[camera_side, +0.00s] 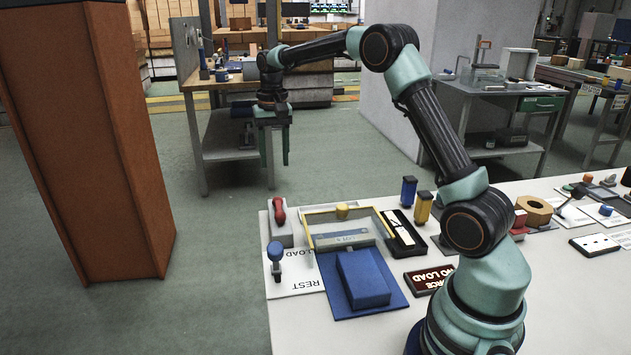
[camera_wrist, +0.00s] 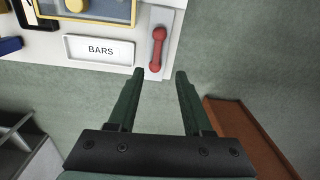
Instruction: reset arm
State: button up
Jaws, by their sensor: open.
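My gripper (camera_side: 276,158) hangs at the end of my outstretched arm, fingers pointing down. It is high over the floor, beyond the far left edge of the white table (camera_side: 560,320) in the side view. In the wrist view my gripper (camera_wrist: 160,74) has its two green fingers apart with nothing between them. A red handle (camera_side: 279,209) on a grey block stands at the table's far left corner. In the wrist view the red handle (camera_wrist: 157,48) appears just ahead of the fingertips; the gripper is clear of it.
A blue block (camera_side: 362,278), a yellow-framed tray (camera_side: 345,238), a blue knob (camera_side: 275,252) and yellow-and-blue cylinders (camera_side: 423,207) stand on the table. A BARS sign (camera_wrist: 100,50) lies near the handle. A brown cabinet (camera_side: 90,150) stands at left. Open floor surrounds the gripper.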

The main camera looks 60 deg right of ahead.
jog(key=s+a+r+n+t, duration=0.3)
jog(key=s+a+r+n, duration=0.1)
jog(key=s+a+r, duration=0.5)
jog(key=s+a+f+n+t, duration=0.1)
jog(key=s+a+n, duration=0.1)
jog(key=s, duration=0.4)
jog(key=s+a+f+n+t, duration=0.1)
jog(key=s+a+f+n, duration=0.1)
jog(key=s, duration=0.4)
jog(key=shift+a+f, duration=0.25)
jog(key=shift+a, duration=0.45)
